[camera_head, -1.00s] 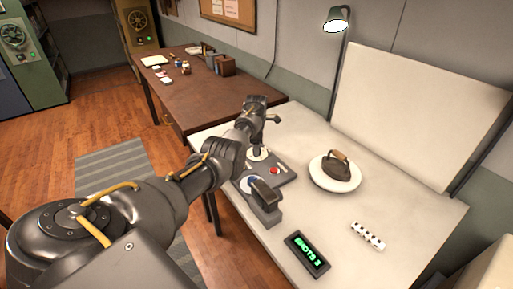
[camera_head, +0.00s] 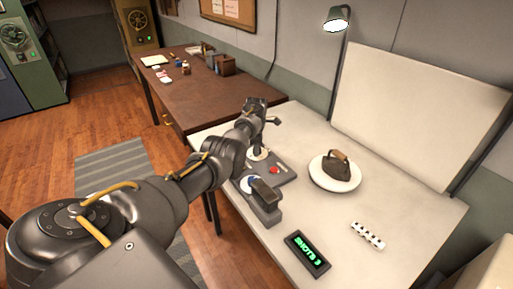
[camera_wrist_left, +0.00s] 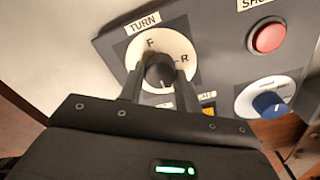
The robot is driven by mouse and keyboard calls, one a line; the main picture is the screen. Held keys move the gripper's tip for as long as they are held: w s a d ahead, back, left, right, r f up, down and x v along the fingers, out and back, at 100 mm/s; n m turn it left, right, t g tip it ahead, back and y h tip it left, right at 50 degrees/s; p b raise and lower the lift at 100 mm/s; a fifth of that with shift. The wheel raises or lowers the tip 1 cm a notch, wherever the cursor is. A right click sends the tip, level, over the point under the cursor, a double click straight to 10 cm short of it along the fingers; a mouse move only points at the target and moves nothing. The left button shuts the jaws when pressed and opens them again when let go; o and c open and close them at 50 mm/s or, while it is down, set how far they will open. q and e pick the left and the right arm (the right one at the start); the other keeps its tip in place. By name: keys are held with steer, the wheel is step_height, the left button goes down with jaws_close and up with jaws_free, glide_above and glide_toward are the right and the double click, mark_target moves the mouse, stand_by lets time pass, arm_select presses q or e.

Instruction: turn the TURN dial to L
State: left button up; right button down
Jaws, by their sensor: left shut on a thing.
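The TURN dial is a white disc (camera_wrist_left: 184,47) with a dark round knob (camera_wrist_left: 160,72) in the left wrist view. The letters F and R show on it; no L is visible, and the left and lower parts are partly hidden by my fingers. A pale mark shows on the knob's lower side. My left gripper (camera_wrist_left: 160,82) is shut on the knob, one finger on each side. In the head view the dial's white disc (camera_head: 264,154) shows below my left gripper (camera_head: 256,150). My right gripper is not in view.
The grey panel (camera_head: 283,179) also carries a red button (camera_wrist_left: 268,37) and a blue-knobbed dial (camera_wrist_left: 270,104).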

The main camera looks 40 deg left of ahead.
arm_select(q)
steer(key=m+p, duration=0.1)
steer(key=m, duration=0.7)
steer(key=shift+w+a, duration=0.1)
steer(key=m, duration=0.5)
steer(key=shift+h, duration=0.3)
steer(key=shift+w+m+b, duration=0.1)
steer(key=shift+m+b, duration=0.75)
steer(key=shift+m, duration=1.45)
steer(key=o, duration=1)
steer(key=shift+c, duration=0.2)
